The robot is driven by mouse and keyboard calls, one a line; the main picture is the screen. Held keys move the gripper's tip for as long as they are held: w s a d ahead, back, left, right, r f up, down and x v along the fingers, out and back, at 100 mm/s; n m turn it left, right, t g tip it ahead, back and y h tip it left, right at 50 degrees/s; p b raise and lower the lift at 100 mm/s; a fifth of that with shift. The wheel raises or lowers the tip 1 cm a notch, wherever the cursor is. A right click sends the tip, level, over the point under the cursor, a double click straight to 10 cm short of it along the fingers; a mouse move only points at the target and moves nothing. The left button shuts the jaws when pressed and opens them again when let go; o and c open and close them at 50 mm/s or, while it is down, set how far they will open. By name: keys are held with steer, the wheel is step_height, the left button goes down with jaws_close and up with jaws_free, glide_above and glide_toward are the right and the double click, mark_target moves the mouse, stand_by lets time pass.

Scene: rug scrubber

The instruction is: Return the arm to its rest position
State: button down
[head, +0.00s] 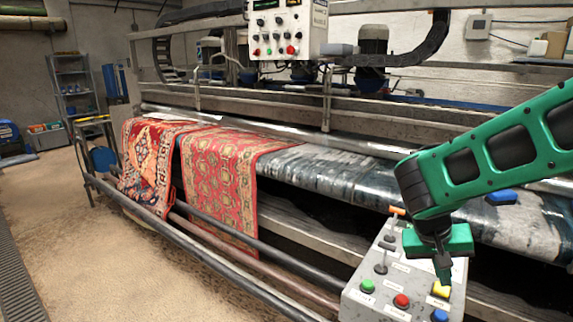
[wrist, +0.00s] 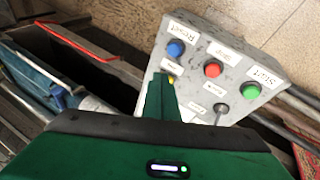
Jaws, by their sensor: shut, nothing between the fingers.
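My green arm (head: 500,145) reaches in from the right in the head view, bent down at the wrist. My gripper (head: 443,278) is shut and empty, pointing down at the grey control box (head: 420,273). Its tip is at the yellow button (head: 440,289); I cannot tell whether it touches. In the wrist view, my gripper (wrist: 160,88) covers part of the yellow button (wrist: 171,79). The box also carries a green button (head: 367,286), a red button (head: 401,301) and a blue button (head: 439,315), labelled Start, Stop and Reset in the wrist view.
Small levers (head: 381,268) stand up from the box left of my gripper. The rug-washing machine's roller (head: 330,170) runs behind, with two patterned rugs (head: 230,175) draped over it. Metal rails (head: 200,250) run along its front. The floor (head: 90,240) at left is open.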

steer(key=s+d+r+m+y, duration=0.1)
steer(key=s+d+y, duration=0.1)
steer(key=s, duration=0.8)
steer(key=s+d+r+g+y, duration=0.1)
steer(key=s+d+r+y, duration=0.1)
steer(key=s, duration=0.9)
steer(key=shift+d+m+y, duration=0.25)
steer(key=shift+m+y, duration=0.15)
steer(key=shift+y, duration=0.3)
